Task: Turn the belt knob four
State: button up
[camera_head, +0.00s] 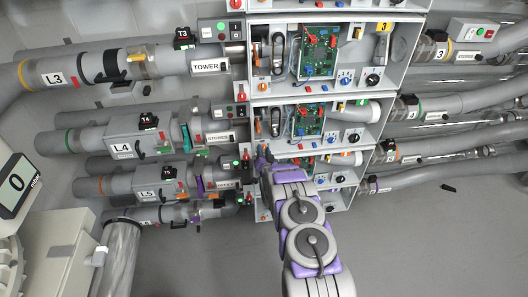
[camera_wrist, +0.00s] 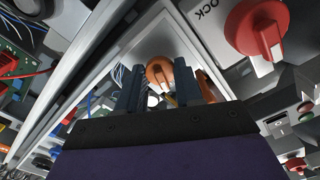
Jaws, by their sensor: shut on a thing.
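My gripper (camera_head: 262,158) is at the left edge of the rack, by the lower left corner of the second visible compartment (camera_head: 306,118). In the wrist view, an orange knob (camera_wrist: 159,74) shows between the two dark fingers of my gripper (camera_wrist: 166,88). The fingers are shut on its sides. The knob sits on a pale panel inside a metal-framed recess. Its number does not show in the wrist view. In the head view, my gripper and arm cover this spot, so the knob's angle is hard to tell.
A red knob (camera_wrist: 255,30) on a panel reading "LOCK" is close on the right in the wrist view. A green circuit board (camera_wrist: 18,62) with loose wires is at the left. Tubes labelled L4 (camera_head: 125,150) and L5 (camera_head: 147,194) run left of the rack. Grey floor is free below right.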

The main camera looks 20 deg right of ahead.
jog(key=n+p, duration=0.1)
jog(key=n, duration=0.4)
jog(key=shift+f+n, duration=0.15)
jog(key=shift+n, duration=0.15)
jog(key=shift+r+n, duration=0.2)
jog(key=shift+n, duration=0.2)
jog(key=o, duration=0.8)
jog(key=shift+c, duration=0.2)
jog(key=p+v, duration=0.1)
jog(key=v, duration=1.6)
jog(key=shift+p, duration=0.35)
jog(key=shift+r, duration=0.1)
